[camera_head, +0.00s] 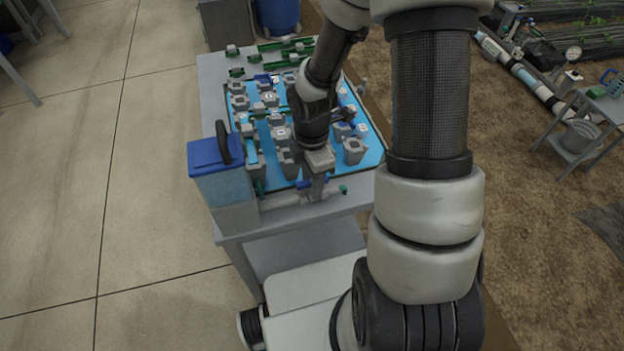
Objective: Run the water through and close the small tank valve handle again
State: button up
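The small tank (222,188) stands at the front left corner of the bench, with a blue lid and a dark upright handle-like part (222,143). A grey pipe (285,198) runs right from the tank's foot along the front edge to a green end (343,190). My gripper (317,190) points down at this pipe, close to its right end. A small blue part (304,184), possibly the valve handle, shows right beside the fingers. The gripper partly hides it, so its angle and any contact cannot be told. No running water can be made out.
A blue panel (372,150) with several grey fittings covers much of the bench (213,92). Green-ended pipes (270,47) lie at the back. A blue barrel (278,15) stands behind. A side table (598,108) stands far right. The tiled floor on the left is clear.

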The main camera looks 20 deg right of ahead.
notch_tip(320, 180, up, 9)
jog(key=p, duration=0.8)
jog(key=shift+r, duration=0.15)
dwell(4.9)
